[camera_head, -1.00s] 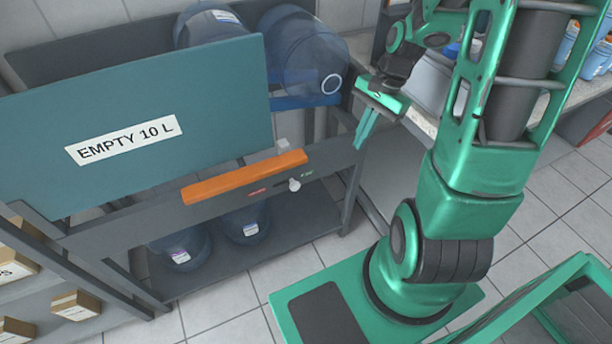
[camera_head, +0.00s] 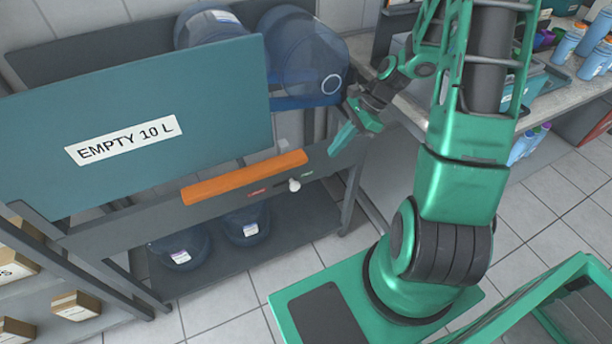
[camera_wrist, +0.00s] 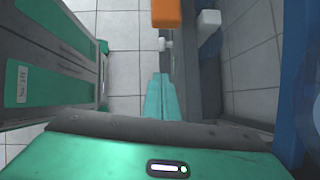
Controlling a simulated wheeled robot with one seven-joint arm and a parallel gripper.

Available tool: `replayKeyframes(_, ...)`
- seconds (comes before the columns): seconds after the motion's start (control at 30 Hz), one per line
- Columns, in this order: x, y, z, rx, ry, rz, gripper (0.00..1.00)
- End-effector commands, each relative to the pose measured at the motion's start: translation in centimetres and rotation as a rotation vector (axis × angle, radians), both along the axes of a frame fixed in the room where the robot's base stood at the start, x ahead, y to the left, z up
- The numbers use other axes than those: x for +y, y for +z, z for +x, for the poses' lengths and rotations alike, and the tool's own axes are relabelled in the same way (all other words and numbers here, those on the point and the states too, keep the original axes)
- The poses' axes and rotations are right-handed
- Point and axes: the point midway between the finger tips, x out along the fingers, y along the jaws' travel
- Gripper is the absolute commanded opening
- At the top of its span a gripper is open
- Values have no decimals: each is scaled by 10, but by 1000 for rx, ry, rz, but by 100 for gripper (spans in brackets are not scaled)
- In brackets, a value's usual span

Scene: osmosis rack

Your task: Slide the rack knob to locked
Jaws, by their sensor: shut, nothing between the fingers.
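The rack knob (camera_head: 294,185) is a small white knob on the front rail of the rack (camera_head: 130,232). It sits in a slot between a red mark on its left and a green mark on its right. It also shows in the wrist view (camera_wrist: 165,44), beyond my fingertips. My gripper (camera_head: 340,139) is shut and empty. It is to the right of the knob and above it in the head view, apart from it. The fingers (camera_wrist: 161,98) point toward the knob in the wrist view.
An orange bar (camera_head: 245,177) runs along the rail beside the knob, with a white block (camera_wrist: 209,20) near it. A teal panel labelled "EMPTY 10 L" (camera_head: 40,150) stands at the left. Blue bottles (camera_head: 300,50) lie on the rack behind. A counter (camera_head: 560,95) is at the right.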

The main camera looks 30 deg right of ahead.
Motion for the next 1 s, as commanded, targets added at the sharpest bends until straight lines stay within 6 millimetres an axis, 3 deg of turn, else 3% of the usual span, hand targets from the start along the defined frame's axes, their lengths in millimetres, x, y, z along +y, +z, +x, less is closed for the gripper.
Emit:
replayKeyframes(0.27,10,-15,1,3,2,2,0)
replayKeyframes(0.73,54,-88,7,4,3,2,0)
replayKeyframes(1.0,82,-100,12,1,3,-1,0)
